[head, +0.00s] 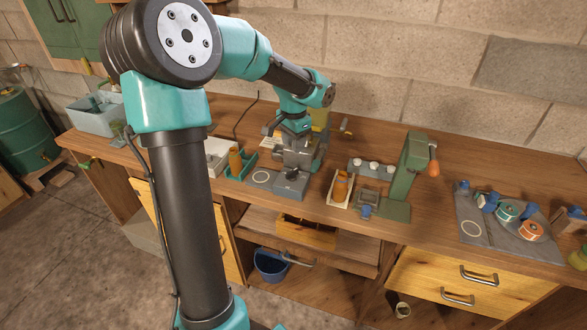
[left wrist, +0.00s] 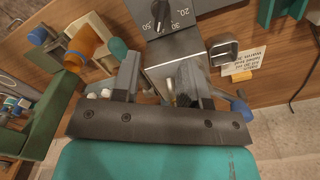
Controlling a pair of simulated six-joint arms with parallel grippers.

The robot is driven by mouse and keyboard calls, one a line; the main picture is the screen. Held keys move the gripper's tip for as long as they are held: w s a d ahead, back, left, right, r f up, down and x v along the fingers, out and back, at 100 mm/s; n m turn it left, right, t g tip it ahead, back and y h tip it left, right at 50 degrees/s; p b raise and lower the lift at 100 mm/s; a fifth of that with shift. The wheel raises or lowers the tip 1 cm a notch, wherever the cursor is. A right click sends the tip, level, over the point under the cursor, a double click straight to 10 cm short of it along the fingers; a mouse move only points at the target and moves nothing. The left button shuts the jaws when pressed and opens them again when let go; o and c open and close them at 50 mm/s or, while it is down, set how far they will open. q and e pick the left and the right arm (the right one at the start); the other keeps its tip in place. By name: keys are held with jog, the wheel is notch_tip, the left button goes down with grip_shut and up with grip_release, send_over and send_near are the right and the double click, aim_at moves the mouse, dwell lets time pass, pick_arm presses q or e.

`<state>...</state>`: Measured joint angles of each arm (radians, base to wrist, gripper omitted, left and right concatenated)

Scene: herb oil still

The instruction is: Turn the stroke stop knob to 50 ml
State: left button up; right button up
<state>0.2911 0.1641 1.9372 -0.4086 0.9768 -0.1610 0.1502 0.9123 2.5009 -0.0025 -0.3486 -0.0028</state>
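The stroke stop knob (left wrist: 160,12) is black and sits on a dark dial plate (left wrist: 205,14) at the top edge of the left wrist view. Numbers 20, 30 and 50 are readable around it; its exact setting is hard to tell. In the left wrist view my left gripper (left wrist: 158,72) has its two fingers apart over the grey metal device, with the knob beyond the fingertips, not between them. My right gripper is not in view.
A green lever press (head: 409,175) with an orange handle stands right of the device. An amber bottle (head: 341,186) is on a tray between them. Another amber bottle (head: 236,162) is at left. A grey mat (head: 485,233) with tape rolls lies at right.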

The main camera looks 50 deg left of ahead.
aim_at(294, 170)
pick_arm(q)
notch_tip(294, 170, down, 10)
jog(key=shift+f, duration=0.2)
dwell(0.3)
grip_shut()
